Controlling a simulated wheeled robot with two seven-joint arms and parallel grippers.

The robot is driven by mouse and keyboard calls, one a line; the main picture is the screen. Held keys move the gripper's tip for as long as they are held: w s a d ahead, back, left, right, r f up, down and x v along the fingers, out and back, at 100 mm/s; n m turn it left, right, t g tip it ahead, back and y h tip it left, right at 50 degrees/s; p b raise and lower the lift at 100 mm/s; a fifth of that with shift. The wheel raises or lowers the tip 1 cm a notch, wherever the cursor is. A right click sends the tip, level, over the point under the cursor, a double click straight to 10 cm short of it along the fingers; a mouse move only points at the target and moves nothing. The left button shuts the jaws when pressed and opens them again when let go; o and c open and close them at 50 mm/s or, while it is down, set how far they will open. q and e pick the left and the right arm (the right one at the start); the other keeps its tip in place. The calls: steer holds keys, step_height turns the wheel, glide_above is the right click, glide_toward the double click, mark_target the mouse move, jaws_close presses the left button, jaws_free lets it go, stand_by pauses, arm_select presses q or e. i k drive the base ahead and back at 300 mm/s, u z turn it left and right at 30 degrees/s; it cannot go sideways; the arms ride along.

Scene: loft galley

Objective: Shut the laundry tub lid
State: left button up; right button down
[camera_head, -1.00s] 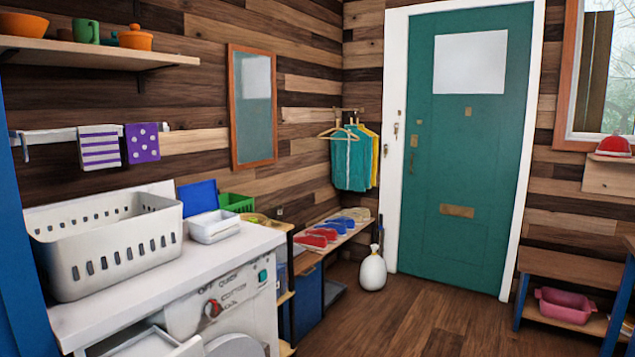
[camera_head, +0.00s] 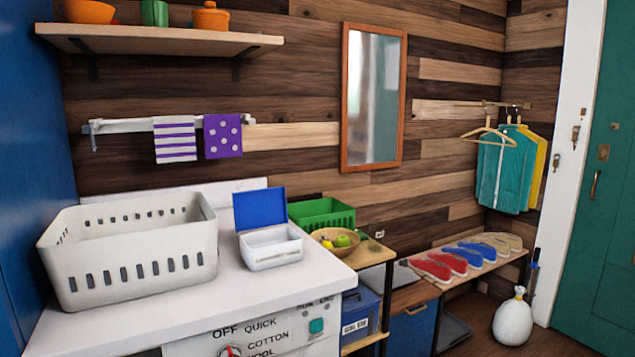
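The laundry tub (camera_head: 270,252) is a small white box on the white top of the washing machine, right of a large basket. Its blue lid (camera_head: 259,207) stands open, roughly upright at the tub's back edge, with its flat face toward me. The tub's pale interior shows; I cannot make out any contents. Neither of my grippers is in view.
A white slotted basket (camera_head: 130,258) stands close left of the tub. A green crate (camera_head: 322,213) and a fruit bowl (camera_head: 338,241) sit behind and right on a wooden shelf unit. The white washer top (camera_head: 215,305) is clear in front of the tub.

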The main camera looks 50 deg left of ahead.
mark_target(263, 208)
steer(key=i, duration=2.45)
steer(key=u, duration=3.85)
